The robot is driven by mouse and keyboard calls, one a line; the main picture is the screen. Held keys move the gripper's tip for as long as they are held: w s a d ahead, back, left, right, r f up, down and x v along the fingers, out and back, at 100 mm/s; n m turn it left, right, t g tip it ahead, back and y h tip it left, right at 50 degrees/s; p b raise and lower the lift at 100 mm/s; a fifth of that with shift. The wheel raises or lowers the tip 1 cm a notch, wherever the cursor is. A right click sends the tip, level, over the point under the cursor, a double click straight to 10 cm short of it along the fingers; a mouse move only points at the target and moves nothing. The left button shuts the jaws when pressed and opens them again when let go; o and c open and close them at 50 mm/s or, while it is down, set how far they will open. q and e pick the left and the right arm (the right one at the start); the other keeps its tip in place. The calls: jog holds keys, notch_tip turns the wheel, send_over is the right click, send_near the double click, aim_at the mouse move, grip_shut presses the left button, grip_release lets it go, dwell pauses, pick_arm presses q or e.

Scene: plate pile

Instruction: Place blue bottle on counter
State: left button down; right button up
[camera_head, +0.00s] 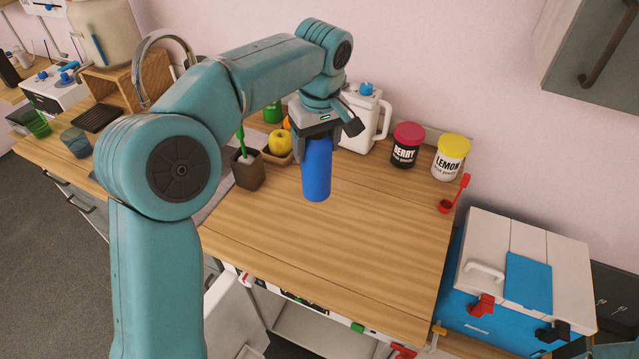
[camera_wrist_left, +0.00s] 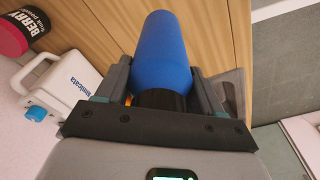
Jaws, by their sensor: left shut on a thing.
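The blue bottle (camera_head: 317,170) is upright in the head view, over the middle back of the wooden counter (camera_head: 330,235). My left gripper (camera_head: 318,138) is shut on the bottle's upper part from above. In the left wrist view the bottle (camera_wrist_left: 161,55) sits between the two fingers of the left gripper (camera_wrist_left: 165,85), its dark neck part by the palm. I cannot tell whether the bottle's base touches the counter. The right gripper is not in view.
A white jug (camera_head: 365,118), a red BERRY jar (camera_head: 407,145) and a yellow-lidded LEMON jar (camera_head: 450,158) stand along the wall. A brown pot (camera_head: 247,170) and a bowl with a yellow fruit (camera_head: 278,143) are left of the bottle. The counter's front is clear.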

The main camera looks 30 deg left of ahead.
aim_at(316, 178)
pick_arm(q)
jog(key=f, duration=0.4)
jog(key=shift+s+a+f, duration=0.15)
jog(key=shift+s+f, duration=0.05)
jog(key=shift+f, duration=0.1)
notch_tip(316, 178, down, 4)
jog(key=shift+w+f, duration=0.1)
jog(key=shift+f, duration=0.25)
jog(key=shift+f, duration=0.2)
jog(key=shift+c, duration=0.7)
grip_release()
jog(key=shift+r, duration=0.1)
